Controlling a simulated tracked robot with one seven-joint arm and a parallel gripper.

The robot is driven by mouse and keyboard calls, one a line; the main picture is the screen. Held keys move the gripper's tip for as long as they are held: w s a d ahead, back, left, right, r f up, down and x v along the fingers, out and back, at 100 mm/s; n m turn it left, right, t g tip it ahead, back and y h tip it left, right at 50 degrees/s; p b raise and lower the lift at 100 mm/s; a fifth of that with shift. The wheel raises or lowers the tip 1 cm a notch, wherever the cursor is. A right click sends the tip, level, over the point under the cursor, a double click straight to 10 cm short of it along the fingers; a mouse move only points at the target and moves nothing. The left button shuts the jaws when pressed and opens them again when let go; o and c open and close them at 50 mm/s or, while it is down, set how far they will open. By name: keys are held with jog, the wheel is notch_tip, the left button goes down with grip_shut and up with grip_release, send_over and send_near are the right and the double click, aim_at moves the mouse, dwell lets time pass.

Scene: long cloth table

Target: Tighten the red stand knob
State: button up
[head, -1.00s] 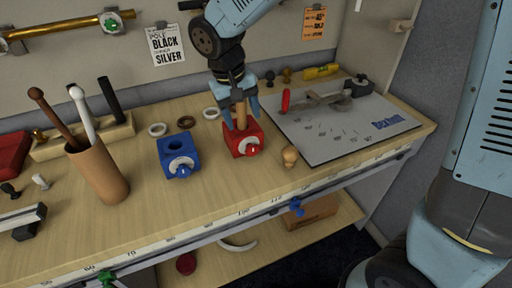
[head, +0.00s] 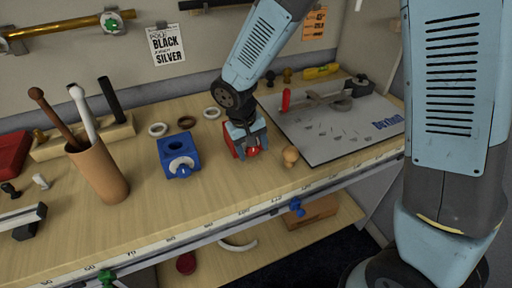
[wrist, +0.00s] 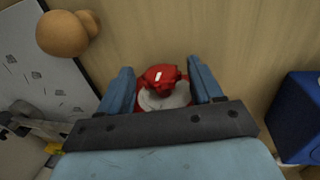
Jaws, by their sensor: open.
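The red stand (head: 233,150) sits on the wooden bench, mostly hidden behind my gripper in the head view. Its red knob (wrist: 162,76) sits on a pale round disc (wrist: 165,98) in the wrist view, and the knob also shows in the head view (head: 253,151). My gripper (wrist: 162,80) is open, with one blue finger on each side of the knob. A gap shows between the knob and each finger. The wooden peg seen standing in the stand earlier is hidden now.
A blue stand (head: 178,155) stands to the left. A small wooden knob-shaped piece (head: 290,156) is close on the right, beside a grey board (head: 325,145) with tools on it. A cup (head: 97,170) of sticks stands further left. The bench's front edge is near.

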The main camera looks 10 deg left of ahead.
jog(key=c, duration=1)
jog(key=shift+d, duration=0.4)
jog(key=shift+a, duration=0.15)
jog(key=shift+c, duration=0.3)
